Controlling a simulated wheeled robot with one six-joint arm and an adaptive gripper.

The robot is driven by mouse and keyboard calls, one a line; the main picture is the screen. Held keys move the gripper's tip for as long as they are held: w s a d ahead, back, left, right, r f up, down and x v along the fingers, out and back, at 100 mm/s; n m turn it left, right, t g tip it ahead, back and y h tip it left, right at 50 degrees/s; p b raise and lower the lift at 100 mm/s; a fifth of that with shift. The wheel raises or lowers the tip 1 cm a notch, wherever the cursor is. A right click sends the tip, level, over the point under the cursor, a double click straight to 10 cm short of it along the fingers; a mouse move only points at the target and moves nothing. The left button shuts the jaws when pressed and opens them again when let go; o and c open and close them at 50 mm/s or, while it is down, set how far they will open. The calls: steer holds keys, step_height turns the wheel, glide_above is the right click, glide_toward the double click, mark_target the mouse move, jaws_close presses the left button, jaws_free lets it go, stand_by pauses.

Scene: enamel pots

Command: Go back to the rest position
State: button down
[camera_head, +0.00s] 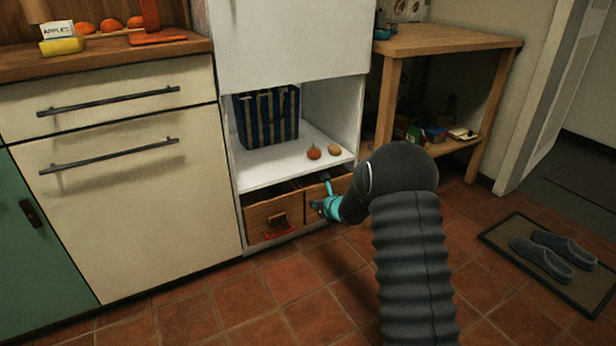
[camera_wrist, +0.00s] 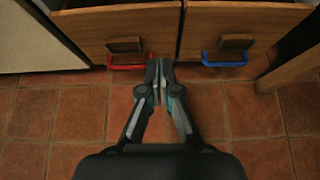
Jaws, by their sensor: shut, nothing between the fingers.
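My gripper (camera_head: 327,203) is at the low wooden drawers under the white shelf, seen past my dark arm in the head view. In the wrist view my gripper (camera_wrist: 165,72) is shut and empty, its fingertips together near the gap between two drawer fronts. The left drawer (camera_head: 272,217) has a wooden handle and a red piece (camera_wrist: 127,62) below it. The right drawer (camera_wrist: 240,30) has a wooden handle and a blue piece (camera_wrist: 224,59) below it. My arm and gripper hide part of the right drawer in the head view. Both drawers look partly open at the top.
A striped bag (camera_head: 268,118), a small orange-brown item (camera_head: 313,152) and a tan one (camera_head: 334,149) sit on the white shelf (camera_head: 270,172). A wooden table (camera_head: 445,41) stands to the right. Slippers lie on a mat (camera_head: 495,236). Tiled floor is free in front.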

steer(key=s+a+f+n+g+y, duration=0.25)
steer(key=s+a+n+g, duration=0.2)
steer(key=s+n, duration=0.55)
steer(key=s+a+r+n+g+p, duration=0.15)
steer(key=s+r+n+g, duration=0.25)
steer(key=s+r+n, duration=0.7)
steer(key=s+d+r+n+t+h+p, duration=0.1)
steer(key=s+d+r+n+h+p, duration=0.1)
steer(key=s+r, duration=0.6)
steer(key=s+d+r+n+t+h+p, duration=0.1)
steer(key=s+d+r+n+h+p, duration=0.2)
steer(key=s+d+r, duration=0.3)
steer(key=s+d+r+n+t+h+p, duration=0.1)
steer(key=s+d+r+n+p, duration=0.3)
steer(key=s+r, duration=0.7)
steer(key=s+n+h, duration=0.1)
steer(key=s, duration=0.5)
steer(key=shift+s+d+r, duration=0.15)
steer(key=shift+s+d, duration=0.05)
steer(key=shift+d, duration=0.15)
